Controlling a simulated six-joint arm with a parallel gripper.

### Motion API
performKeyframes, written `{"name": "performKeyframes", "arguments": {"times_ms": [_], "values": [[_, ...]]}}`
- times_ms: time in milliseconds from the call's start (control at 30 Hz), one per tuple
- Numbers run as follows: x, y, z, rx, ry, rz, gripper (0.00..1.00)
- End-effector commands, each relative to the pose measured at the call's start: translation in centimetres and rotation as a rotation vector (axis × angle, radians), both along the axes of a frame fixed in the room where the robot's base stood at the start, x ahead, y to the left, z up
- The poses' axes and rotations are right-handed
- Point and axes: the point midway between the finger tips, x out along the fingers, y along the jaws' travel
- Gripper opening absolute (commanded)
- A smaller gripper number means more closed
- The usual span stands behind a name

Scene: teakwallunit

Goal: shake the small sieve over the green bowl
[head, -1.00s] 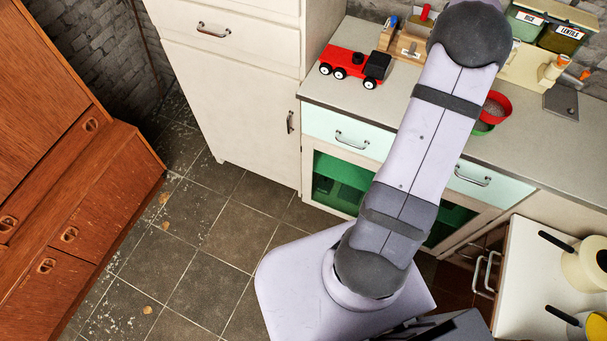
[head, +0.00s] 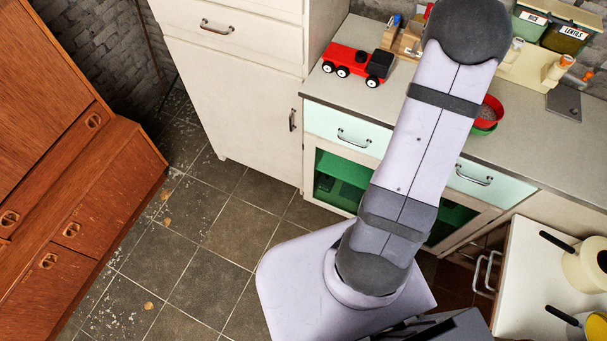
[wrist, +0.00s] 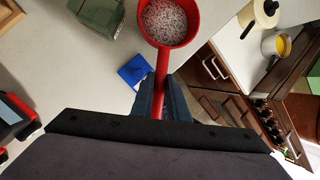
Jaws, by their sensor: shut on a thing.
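The small sieve (head: 492,110) is red and round, with pale speckled grains in it. In the head view it shows just right of my arm, overlapping the green bowl (head: 485,130), whose rim shows below it on the counter. In the wrist view the sieve (wrist: 169,22) is at the top, its red handle running down between my gripper's fingers (wrist: 160,98). My gripper is shut on that handle. The bowl cannot be made out in the wrist view. My arm hides the gripper in the head view.
A red toy truck (head: 357,64) stands on the counter's left part. Green storage tins (head: 550,28) stand at the back right, near a grey plate-like thing (head: 563,102). A white worktop (head: 535,270) with pots is at right. A blue object (wrist: 133,72) lies near the handle.

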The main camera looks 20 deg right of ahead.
Motion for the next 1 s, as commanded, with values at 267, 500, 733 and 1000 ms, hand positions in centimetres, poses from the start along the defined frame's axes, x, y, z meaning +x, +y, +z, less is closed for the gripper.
{"name": "performKeyframes", "arguments": {"times_ms": [267, 500, 733, 1000], "values": [[0.0, -0.4, 0.2, -0.001, 0.001, -0.001, 0.0], [-0.1, -2.5, 0.4, 0.0, 0.001, -0.002, 0.0], [0.0, -3.8, 0.1, -0.001, 0.001, -0.001, 0.0], [0.0, -3.7, 0.0, -0.001, 0.0, 0.0, 0.0]]}}
